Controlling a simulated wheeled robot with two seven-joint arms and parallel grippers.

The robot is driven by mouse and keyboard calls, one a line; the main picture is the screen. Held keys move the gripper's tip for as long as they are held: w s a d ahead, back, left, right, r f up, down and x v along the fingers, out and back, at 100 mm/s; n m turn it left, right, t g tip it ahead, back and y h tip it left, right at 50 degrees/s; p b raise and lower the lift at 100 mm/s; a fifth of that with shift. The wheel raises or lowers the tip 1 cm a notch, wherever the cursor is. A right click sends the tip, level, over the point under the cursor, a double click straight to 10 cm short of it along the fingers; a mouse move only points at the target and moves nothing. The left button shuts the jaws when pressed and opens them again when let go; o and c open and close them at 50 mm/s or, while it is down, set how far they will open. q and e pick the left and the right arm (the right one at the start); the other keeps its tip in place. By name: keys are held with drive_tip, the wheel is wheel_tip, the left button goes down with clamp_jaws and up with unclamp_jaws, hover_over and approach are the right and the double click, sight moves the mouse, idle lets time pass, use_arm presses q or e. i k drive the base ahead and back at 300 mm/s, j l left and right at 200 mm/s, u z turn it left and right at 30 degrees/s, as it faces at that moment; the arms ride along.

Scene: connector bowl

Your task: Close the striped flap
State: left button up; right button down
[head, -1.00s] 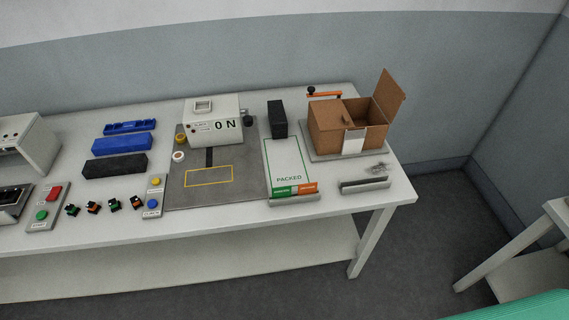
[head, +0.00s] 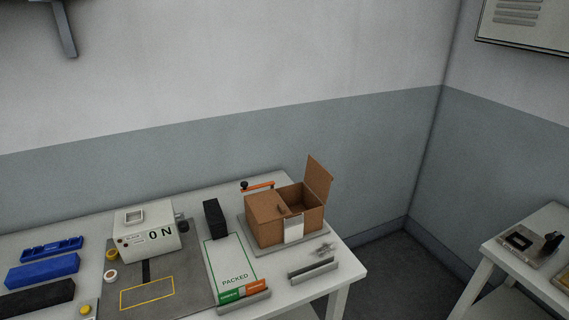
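A brown cardboard box (head: 262,223) stands on a grey plate (head: 259,250) at the right end of the white table. Its right flap (head: 318,180) stands up, and the right part of the box top is open. The left part of the top looks covered by a flap (head: 265,206) lying about flat. A white label (head: 293,230) is on the box front. I cannot make out stripes on any flap. Neither of my grippers is in view.
An orange-handled tool (head: 258,186) lies behind the box. A black block (head: 215,220), the PACKED mat (head: 231,264) and a grey machine (head: 147,236) stand left of it. A metal holder (head: 314,271) is in front. A second table (head: 528,243) stands at right.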

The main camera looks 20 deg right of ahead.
sight(319, 178)
drive_tip(key=l+u, duration=0.15)
drive_tip(key=l, duration=0.7)
drive_tip(key=k+l+u, duration=0.15)
drive_tip(key=l, duration=0.65)
